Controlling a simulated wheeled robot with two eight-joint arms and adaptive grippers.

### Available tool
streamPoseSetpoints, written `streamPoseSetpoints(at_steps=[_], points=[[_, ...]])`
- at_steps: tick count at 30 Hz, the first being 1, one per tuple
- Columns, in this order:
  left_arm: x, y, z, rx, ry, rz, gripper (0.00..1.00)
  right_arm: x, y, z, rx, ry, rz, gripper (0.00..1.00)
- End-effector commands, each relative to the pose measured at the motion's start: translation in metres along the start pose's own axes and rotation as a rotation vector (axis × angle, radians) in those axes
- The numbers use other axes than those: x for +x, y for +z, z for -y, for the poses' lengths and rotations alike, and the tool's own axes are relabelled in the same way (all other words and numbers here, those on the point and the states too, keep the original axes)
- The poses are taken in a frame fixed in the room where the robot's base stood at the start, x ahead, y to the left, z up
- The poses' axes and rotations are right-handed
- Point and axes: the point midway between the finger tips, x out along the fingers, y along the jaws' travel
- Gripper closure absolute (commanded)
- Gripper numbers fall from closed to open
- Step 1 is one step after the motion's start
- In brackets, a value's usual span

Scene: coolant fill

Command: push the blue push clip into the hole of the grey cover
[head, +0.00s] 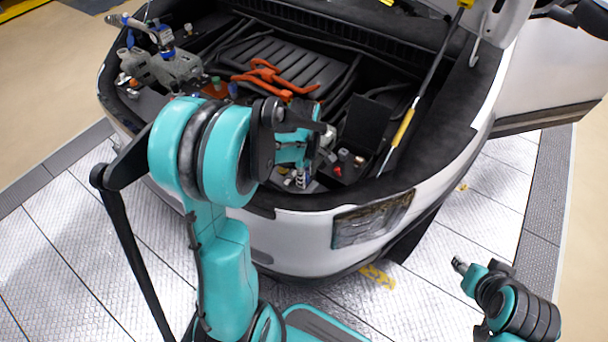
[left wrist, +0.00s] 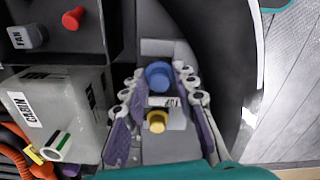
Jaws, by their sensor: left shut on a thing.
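The blue push clip (left wrist: 159,76) shows as a round blue head between the fingertips of my left gripper (left wrist: 158,83) in the left wrist view. The gripper is shut on it. Below them lies a grey cover (left wrist: 160,150), a narrow panel with a pale label and a yellow round clip (left wrist: 157,121). The hole is not visible, and I cannot tell whether the clip touches the cover. In the head view my left gripper (head: 322,143) is over the front of the engine bay, largely hidden by my arm. My right gripper (head: 459,265) is at the lower right, small, away from the car.
A dark tray with a red cap (left wrist: 73,18) and a grey "FAN" block (left wrist: 28,37) is beside the cover. The car's white front edge (head: 290,232) borders the bay.

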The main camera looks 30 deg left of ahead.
Motion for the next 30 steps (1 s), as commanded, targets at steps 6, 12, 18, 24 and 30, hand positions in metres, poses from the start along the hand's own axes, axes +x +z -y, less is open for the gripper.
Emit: streamPoseSetpoints(at_steps=[6, 12, 18, 24, 30], points=[[0.007, 0.000, 0.000, 0.000, 0.000, 0.000, 0.82, 0.005, 0.003, 0.000, 0.000, 0.000, 0.000, 0.60], [0.007, 0.000, 0.000, 0.000, 0.000, 0.000, 0.48, 0.005, 0.003, 0.000, 0.000, 0.000, 0.000, 0.60], [0.007, 0.000, 0.000, 0.000, 0.000, 0.000, 0.48, 0.004, 0.003, 0.000, 0.000, 0.000, 0.000, 0.60], [-0.006, 0.000, 0.000, 0.000, 0.000, 0.000, 0.48, 0.004, 0.003, 0.000, 0.000, 0.000, 0.000, 0.60], [-0.047, 0.000, 0.000, 0.000, 0.000, 0.000, 0.48, 0.004, 0.003, 0.000, 0.000, 0.000, 0.000, 0.60]])
